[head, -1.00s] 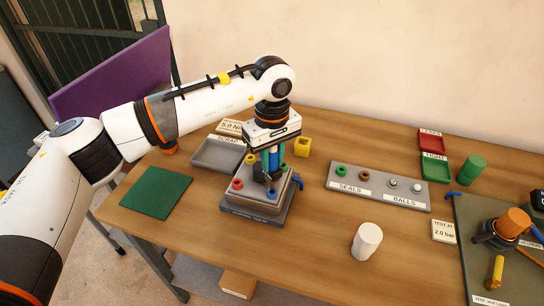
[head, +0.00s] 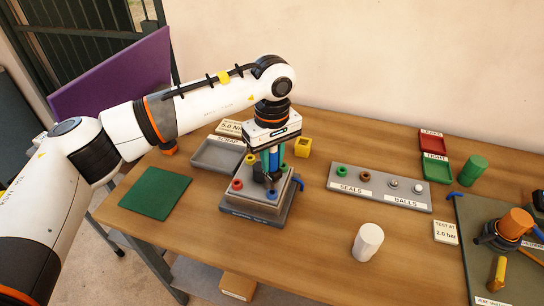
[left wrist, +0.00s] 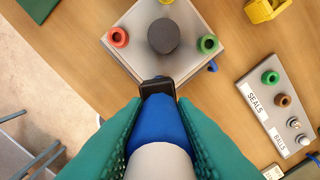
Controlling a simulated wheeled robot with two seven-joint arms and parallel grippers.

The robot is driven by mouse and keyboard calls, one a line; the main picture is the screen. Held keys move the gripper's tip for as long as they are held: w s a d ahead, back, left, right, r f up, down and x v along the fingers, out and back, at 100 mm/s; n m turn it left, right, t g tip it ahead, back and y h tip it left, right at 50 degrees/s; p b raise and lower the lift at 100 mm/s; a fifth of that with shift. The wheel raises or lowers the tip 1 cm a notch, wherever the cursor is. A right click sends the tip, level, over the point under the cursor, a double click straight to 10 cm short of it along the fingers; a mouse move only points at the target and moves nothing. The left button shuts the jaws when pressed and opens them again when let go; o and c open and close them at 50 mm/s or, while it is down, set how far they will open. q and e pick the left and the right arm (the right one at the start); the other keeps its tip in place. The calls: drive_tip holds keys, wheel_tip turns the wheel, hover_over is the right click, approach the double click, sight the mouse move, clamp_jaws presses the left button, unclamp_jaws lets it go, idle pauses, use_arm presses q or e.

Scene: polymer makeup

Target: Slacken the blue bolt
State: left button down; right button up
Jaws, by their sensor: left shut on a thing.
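My left gripper (head: 272,172) points down over a stepped grey block (head: 242,201), its teal fingers shut on a tool with a blue handle (left wrist: 158,133) and a black lower end (left wrist: 158,87). The blue bolt (head: 271,195) sits at the block's near corner, right below the tool's black end. I cannot tell whether the tool sits on the bolt. In the left wrist view the tool hides the blue bolt. A red bolt (left wrist: 118,37) and a green bolt (left wrist: 207,43) flank a dark round piece (left wrist: 164,36). A yellow bolt (head: 251,159) is farther back. My right gripper is out of view.
A scrap tray (head: 217,156) and green mat (head: 156,193) lie left of the block. The table front between block and cylinder is clear.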

use_arm(q)
drive_tip(key=shift+f+b, duration=0.95)
drive_tip(key=shift+f, duration=0.15)
drive_tip(key=c, duration=1.1)
unclamp_jaws()
wheel_tip(320, 180, up, 12)
drive_tip(key=shift+b, duration=0.95)
